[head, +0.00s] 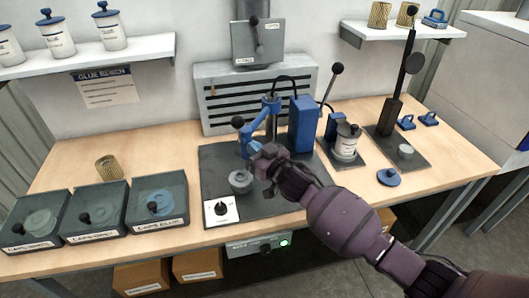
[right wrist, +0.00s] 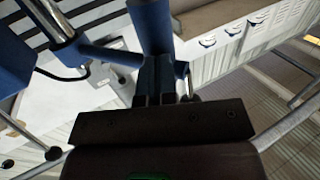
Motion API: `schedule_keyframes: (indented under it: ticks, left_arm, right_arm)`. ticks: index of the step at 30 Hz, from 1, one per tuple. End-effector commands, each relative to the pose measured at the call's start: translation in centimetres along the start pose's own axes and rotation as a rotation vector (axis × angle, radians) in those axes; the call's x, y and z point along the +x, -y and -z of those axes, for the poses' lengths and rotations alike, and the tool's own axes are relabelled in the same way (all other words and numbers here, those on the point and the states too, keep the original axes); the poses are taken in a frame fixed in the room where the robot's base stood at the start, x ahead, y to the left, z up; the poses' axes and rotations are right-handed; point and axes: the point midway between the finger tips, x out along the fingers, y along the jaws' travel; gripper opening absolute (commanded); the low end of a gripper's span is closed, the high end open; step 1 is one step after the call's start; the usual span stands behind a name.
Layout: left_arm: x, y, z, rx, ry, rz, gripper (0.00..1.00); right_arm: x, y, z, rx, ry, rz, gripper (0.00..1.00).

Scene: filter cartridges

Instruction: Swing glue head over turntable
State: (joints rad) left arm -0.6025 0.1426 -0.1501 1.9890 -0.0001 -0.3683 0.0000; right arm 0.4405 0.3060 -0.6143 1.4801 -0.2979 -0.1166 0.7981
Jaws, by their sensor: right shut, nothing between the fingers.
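The blue glue head (head: 250,143) hangs from its post and swing arm (head: 270,112) on the dark base plate (head: 215,160). A black ball knob (head: 238,121) sticks out at its left. The round grey turntable (head: 241,184) is on the plate in front of and below the head. My right gripper (head: 262,160) is shut and empty, close beside the glue head and behind the turntable's right edge. I cannot tell whether it touches the head. In the right wrist view, the closed fingers (right wrist: 155,82) are just below a blue tube (right wrist: 151,25). My left gripper is not in view.
A blue box unit (head: 301,125) stands right of the post, with a black-knobbed lever (head: 332,85) beside it. A white dial panel (head: 221,210) sits at the plate's front. Lidded cap bins (head: 95,212) stand at left. A filter canister (head: 346,145) stands at right.

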Motion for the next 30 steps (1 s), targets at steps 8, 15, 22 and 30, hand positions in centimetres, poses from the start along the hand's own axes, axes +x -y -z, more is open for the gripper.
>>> schedule_keyframes:
  ticks: [8,15,22,30]
  left_arm:
    - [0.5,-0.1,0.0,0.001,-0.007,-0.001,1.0]
    - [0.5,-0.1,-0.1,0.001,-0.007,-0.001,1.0]
    - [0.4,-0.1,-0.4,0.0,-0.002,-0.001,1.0]
    - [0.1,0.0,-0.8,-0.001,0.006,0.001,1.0]
  right_arm:
    - [1.2,0.9,-0.1,0.003,0.0,-0.071,0.0]
    - [1.7,1.2,0.1,0.0,-0.002,-0.094,0.0]
    - [1.9,1.3,0.3,-0.001,-0.005,-0.095,0.0]
    - [1.9,1.4,0.5,-0.001,-0.008,-0.093,0.0]
